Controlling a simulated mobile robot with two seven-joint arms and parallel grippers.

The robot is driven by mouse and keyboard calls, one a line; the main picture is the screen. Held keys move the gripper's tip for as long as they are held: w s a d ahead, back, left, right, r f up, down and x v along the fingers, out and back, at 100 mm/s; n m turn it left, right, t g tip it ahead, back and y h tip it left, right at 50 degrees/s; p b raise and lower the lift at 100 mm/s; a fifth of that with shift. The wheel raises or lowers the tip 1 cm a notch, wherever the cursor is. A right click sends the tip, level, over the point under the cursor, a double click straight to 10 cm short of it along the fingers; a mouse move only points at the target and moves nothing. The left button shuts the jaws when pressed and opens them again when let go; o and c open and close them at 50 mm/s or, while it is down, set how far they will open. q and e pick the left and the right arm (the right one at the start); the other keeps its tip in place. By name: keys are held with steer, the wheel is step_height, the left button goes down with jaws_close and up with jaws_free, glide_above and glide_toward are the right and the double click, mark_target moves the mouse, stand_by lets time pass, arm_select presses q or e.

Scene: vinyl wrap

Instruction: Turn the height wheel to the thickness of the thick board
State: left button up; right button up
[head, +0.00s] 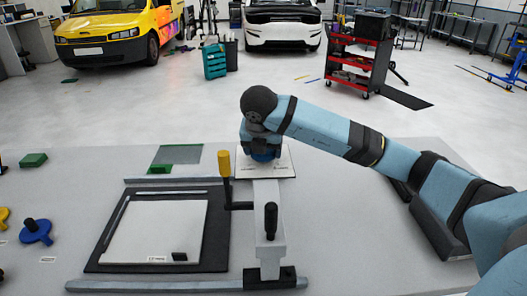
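My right arm reaches in from the right, and its wrist points down over the far end of a light grey bridge (267,196). My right gripper (262,148) is mostly hidden under the wrist. A dark blue round part shows just below the wrist, in front of a white plate (284,166); I cannot tell whether it is the height wheel or part of my gripper. The bridge carries a yellow-handled lever (224,165) and a black knob (270,220). A white board (155,238) lies flat on a black mat (218,245), left of the bridge. My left gripper is not in view.
A rail (150,285) runs along the front. A blue knobbed piece (36,231), a yellow piece (4,217) and a green block (33,160) sit at the left. A green-edged sheet (178,154) lies behind the mat. The table right of the bridge is clear up to my arm.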

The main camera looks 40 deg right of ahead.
steer(key=shift+m, duration=0.4)
steer(key=o, duration=0.9)
steer(key=p+v, duration=0.2)
steer(key=v, duration=1.1)
steer(key=shift+a+r+p, duration=0.25)
steer(key=shift+r+p, duration=0.1)
